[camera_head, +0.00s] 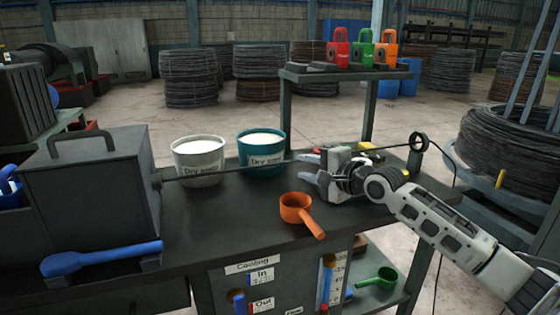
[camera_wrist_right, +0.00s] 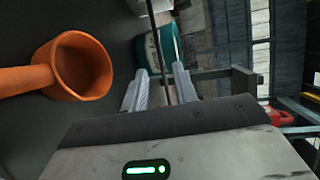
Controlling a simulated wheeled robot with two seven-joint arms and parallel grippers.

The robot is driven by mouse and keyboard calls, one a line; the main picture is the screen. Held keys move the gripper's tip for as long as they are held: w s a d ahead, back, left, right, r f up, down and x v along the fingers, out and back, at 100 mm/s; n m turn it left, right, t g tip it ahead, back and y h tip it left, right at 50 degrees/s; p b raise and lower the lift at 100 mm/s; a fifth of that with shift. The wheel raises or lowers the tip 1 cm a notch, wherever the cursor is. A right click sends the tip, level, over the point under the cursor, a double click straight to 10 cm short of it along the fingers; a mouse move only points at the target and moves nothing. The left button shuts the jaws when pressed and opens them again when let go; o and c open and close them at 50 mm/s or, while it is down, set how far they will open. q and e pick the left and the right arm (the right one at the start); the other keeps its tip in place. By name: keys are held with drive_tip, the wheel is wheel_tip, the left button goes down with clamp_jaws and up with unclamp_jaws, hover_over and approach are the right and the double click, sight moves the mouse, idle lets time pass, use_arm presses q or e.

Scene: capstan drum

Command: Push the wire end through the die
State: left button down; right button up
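A thin dark wire (camera_head: 225,171) runs across the bench from a ring guide (camera_head: 418,142) at the right to a short nozzle (camera_head: 157,181) on the right side of a grey box (camera_head: 88,190) with a top handle. The wire's tip is not distinguishable at the nozzle, and any die inside is hidden. My right gripper (camera_head: 305,167) is at the wire, right of the teal bucket. In the wrist view the fingers of my right gripper (camera_wrist_right: 160,88) stand apart, with the wire (camera_wrist_right: 158,40) passing through the gap. My left gripper is not in view.
A white bucket (camera_head: 198,160) and a teal bucket (camera_head: 262,152) stand behind the wire. An orange scoop (camera_head: 299,213) lies in front of it. Coloured padlocks (camera_head: 363,50) stand on the rear shelf.

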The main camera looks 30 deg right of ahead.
sight(258, 166)
drive_tip(key=x, duration=0.9)
drive_tip(key=shift+w+a+f, duration=0.15)
drive_tip(key=shift+w, duration=0.25)
drive_tip(key=shift+c, duration=0.3)
clamp_jaws()
